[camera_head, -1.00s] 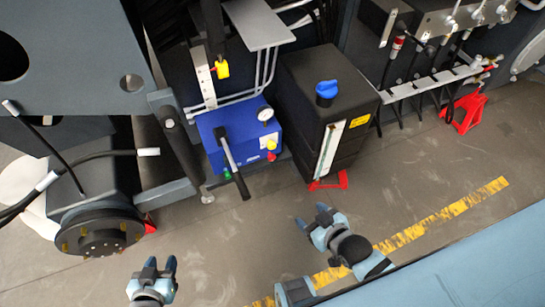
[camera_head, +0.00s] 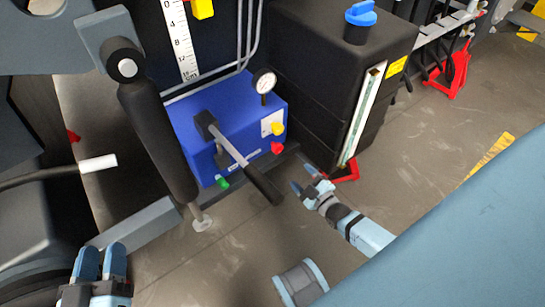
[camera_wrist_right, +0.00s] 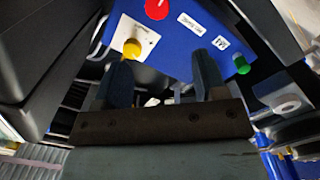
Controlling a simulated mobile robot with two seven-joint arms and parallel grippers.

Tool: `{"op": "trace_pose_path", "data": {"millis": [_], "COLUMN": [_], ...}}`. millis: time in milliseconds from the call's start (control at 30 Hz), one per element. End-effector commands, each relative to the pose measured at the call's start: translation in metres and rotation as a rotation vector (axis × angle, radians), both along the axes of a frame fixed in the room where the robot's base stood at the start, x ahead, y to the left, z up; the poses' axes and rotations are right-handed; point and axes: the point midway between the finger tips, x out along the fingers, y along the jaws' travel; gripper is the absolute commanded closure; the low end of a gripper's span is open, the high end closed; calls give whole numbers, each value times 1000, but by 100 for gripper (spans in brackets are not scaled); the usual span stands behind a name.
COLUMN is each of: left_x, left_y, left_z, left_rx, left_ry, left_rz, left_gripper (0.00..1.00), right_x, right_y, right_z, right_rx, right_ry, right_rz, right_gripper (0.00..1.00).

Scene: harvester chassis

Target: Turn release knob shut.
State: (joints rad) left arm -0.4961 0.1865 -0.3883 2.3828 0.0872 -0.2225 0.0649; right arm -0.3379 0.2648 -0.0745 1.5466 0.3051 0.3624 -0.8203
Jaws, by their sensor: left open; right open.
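A blue pump box (camera_head: 190,125) stands on the floor with a lever handle (camera_head: 245,165) across its front. A yellow knob (camera_head: 277,129) on a white label, a red knob (camera_head: 277,148) and a green knob (camera_head: 222,182) show on it. I cannot read which one is the release knob. My right gripper (camera_head: 311,188) is open and empty, below and right of the red knob, apart from the box. In the right wrist view, the yellow knob (camera_wrist_right: 132,48) lies beyond the open fingers (camera_wrist_right: 162,72), nearer the left one. My left gripper (camera_head: 101,262) is open at lower left.
A black tank (camera_head: 320,75) with a blue cap (camera_head: 361,13) stands right of the box. A thick black cylinder (camera_head: 160,130) stands to its left. A red stand (camera_head: 450,75) is at upper right.

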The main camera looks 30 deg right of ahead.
Motion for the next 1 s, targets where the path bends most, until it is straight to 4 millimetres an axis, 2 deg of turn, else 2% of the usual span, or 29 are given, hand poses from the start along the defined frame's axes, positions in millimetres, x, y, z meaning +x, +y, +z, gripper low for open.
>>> {"op": "trace_pose_path", "data": {"millis": [33, 167, 267, 467, 700, 900, 1000], "left_x": [-1, -2, -2, -5, -2, -2, -1], "left_y": [-1, -2, -4, -8, -10, -11, -12], "left_z": [-6, -1, 5, 16, -6, -18, -20], "left_rx": [-6, -20, -36, -80, -53, -35, -31], "left_ry": [-9, -27, -51, -114, -49, -11, -1], "left_rz": [-3, -9, -14, -35, -52, -63, -65], "left_gripper": [57, 57, 57, 57, 57, 57, 57], "right_x": [2, 8, 20, 60, 109, 134, 139], "right_y": [-4, -7, -7, -5, -3, -2, -2], "right_z": [-10, -11, -10, -11, -12, -11, -10], "right_rx": [-13, -25, -25, -24, -24, -23, -23], "right_ry": [-8, -22, -24, -25, -22, -20, -20], "right_rz": [-5, -11, -11, -10, -10, -11, -11], "right_gripper": [35, 35, 35, 35, 35, 35, 35]}}
